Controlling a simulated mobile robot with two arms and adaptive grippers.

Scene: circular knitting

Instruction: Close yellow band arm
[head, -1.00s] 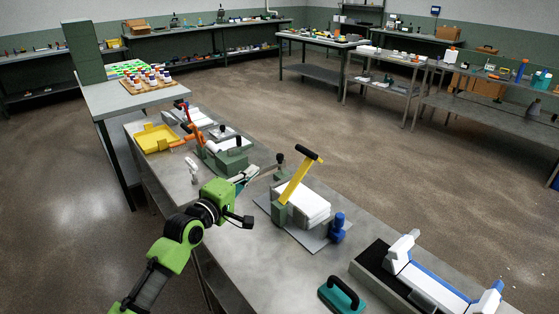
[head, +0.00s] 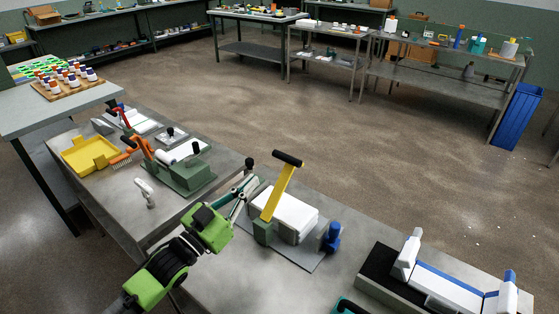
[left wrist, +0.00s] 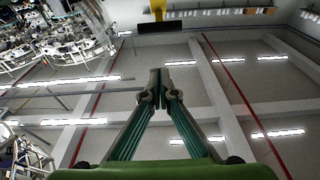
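The yellow band arm (head: 277,193) has a black bar handle (head: 287,159) at its top. In the head view it stands raised and tilted over a white block (head: 290,214), its lower end at a green post (head: 263,232). My left gripper (head: 248,183) is just left of the arm, with a visible gap to the handle. In the left wrist view its two fingertips (left wrist: 159,86) meet with nothing between them. The yellow arm (left wrist: 157,9) and its black handle (left wrist: 160,27) show above the fingertips there.
A blue knob (head: 331,238) stands at the right of the white block. A black knob (head: 249,163) is close behind my left gripper. Left along the bench are a green fixture (head: 186,178), orange arm and yellow tray (head: 89,153). A blue-and-white fixture (head: 440,284) stands at right.

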